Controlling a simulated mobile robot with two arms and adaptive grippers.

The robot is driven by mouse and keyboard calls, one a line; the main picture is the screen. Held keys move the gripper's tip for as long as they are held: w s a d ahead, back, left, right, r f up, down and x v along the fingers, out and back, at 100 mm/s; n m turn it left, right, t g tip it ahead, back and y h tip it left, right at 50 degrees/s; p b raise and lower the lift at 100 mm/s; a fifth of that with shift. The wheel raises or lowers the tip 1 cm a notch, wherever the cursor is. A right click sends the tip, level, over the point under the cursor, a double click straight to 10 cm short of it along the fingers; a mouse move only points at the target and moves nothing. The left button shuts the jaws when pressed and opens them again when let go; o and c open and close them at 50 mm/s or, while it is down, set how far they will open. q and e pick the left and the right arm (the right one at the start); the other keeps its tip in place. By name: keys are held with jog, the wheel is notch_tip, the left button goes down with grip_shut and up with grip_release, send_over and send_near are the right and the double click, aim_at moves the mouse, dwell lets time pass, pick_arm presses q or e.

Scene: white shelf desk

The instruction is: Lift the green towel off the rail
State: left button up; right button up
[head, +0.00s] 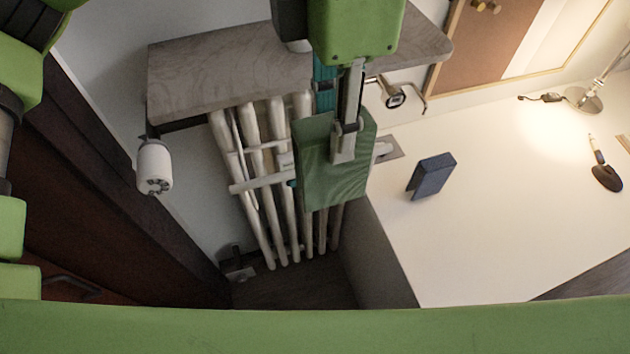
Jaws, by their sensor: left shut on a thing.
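The green towel (335,182) hangs in front of the white pipe radiator in the head view. A pale rail (258,183) runs across the pipes and shows to the left of the towel. A light bar end also shows to the towel's right. The towel hides the stretch between, so I cannot tell whether it still touches the rail. My left gripper (346,145) comes down from the top of the picture and is shut on the upper part of the towel. My right gripper is not in view.
A grey wooden shelf (220,80) juts out above the radiator (257,225). A white thermostat knob (154,167) is at the left. The white desk (470,230) on the right holds a dark blue block (431,176). A chrome fixture (393,97) is close to the gripper's right.

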pick_arm(q)
jog(key=shift+s+d+r+b, duration=0.1)
jog(key=shift+s+d+b, duration=0.15)
jog(key=shift+s, duration=0.75)
jog(key=shift+s+d+b, duration=0.2)
jog(key=shift+s+d, duration=0.2)
jog(key=shift+s, duration=0.55)
jog(key=shift+s+d+r+b, duration=0.1)
jog(key=shift+s+d+b, duration=0.15)
jog(key=shift+s, duration=0.75)
